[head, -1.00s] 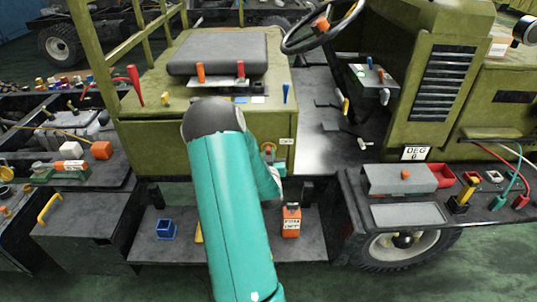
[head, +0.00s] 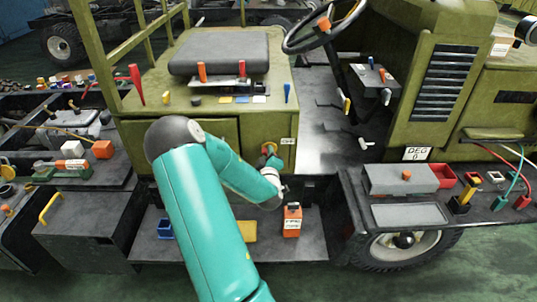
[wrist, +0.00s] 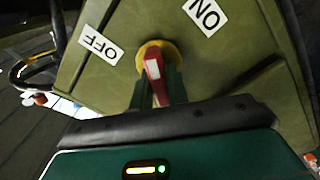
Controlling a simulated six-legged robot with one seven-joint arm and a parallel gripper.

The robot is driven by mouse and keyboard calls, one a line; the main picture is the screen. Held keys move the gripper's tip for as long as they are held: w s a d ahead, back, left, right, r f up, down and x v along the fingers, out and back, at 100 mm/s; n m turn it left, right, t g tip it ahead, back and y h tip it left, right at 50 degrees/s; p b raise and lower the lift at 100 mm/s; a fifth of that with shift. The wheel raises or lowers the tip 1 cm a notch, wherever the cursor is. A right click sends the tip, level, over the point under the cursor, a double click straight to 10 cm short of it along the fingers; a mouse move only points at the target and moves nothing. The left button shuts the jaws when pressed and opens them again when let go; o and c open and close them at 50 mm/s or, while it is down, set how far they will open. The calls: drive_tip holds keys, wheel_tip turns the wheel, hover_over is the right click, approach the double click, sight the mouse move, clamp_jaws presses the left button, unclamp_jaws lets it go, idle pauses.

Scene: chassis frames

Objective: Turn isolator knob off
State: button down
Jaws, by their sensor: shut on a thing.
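The isolator knob (wrist: 153,68) is a red handle with a white mark on a round yellow base, on an olive panel. An OFF label (wrist: 101,45) is at its upper left and an ON label (wrist: 206,15) at its upper right in the wrist view. The handle stands nearly upright there, its top between the two labels. My gripper (wrist: 157,92) is shut on the handle, with a green finger on each side. In the head view my gripper (head: 273,162) is at the knob on the seat box's front, partly covering it.
A black seat (head: 218,53) is on top of the olive box. An orange box (head: 292,221) and a blue bin (head: 165,229) stand on the low step below my arm. The steering wheel (head: 322,26) is at the upper right.

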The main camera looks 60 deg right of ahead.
drive_tip(key=n, duration=0.4)
drive_tip(key=shift+a+f+n, duration=0.1)
drive_tip(key=shift+f+n, duration=0.1)
drive_tip(key=shift+n, duration=1.4)
drive_tip(key=c, duration=1.4)
unclamp_jaws()
drive_tip(key=v, duration=1.3)
drive_tip(key=shift+a, duration=0.35)
drive_tip(key=shift+s, duration=0.15)
